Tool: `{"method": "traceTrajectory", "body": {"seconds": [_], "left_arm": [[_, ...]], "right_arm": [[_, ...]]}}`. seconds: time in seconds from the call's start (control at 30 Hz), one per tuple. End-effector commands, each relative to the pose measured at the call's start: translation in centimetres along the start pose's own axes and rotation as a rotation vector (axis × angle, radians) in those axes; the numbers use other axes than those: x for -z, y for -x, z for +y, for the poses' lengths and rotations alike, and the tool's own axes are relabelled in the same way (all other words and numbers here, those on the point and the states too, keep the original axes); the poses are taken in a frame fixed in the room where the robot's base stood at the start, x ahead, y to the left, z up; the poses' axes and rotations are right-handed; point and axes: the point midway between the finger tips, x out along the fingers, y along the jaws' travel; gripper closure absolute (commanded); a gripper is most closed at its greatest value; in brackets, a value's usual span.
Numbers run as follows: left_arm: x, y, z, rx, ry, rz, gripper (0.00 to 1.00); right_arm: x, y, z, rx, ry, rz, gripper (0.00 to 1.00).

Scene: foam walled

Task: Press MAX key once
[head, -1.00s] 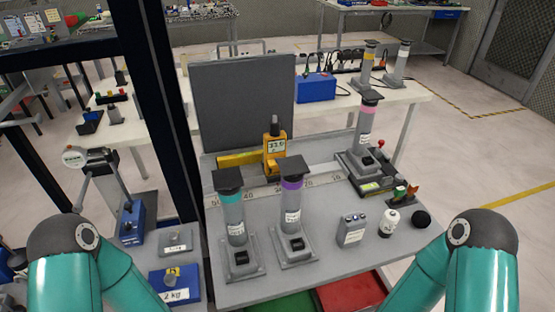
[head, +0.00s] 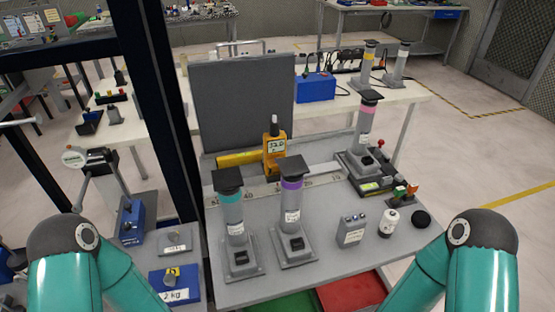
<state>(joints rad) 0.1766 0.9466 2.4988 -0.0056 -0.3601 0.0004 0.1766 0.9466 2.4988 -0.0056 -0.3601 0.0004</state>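A yellow handheld meter (head: 275,150) with a dark tip and a small lit display stands at the back of the grey bench, in front of a dark grey panel. Its keys are too small to read, so I cannot tell which is MAX. A small grey box (head: 352,230) with several round buttons on top sits at the right front of the bench; its label is not legible. Only my teal arm links show at the lower left and lower right corners. Both my grippers are out of view.
Two tall cylinders, one teal-banded (head: 232,215) and one purple-banded (head: 291,205), stand in front of the meter. A pink-banded cylinder (head: 365,125) stands at the back right. A dark post (head: 165,110) rises at left.

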Motion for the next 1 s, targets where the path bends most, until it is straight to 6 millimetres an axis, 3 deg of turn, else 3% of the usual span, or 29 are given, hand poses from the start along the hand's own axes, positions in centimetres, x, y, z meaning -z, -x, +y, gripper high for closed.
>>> {"method": "traceTrajectory", "body": {"seconds": [0.47,0.7,1.0], "left_arm": [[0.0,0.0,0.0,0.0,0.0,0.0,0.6],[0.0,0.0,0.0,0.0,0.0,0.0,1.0],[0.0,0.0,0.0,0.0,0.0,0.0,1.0]], "right_arm": [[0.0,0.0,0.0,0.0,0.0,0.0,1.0],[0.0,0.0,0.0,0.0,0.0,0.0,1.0],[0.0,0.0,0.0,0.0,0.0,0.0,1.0]]}}
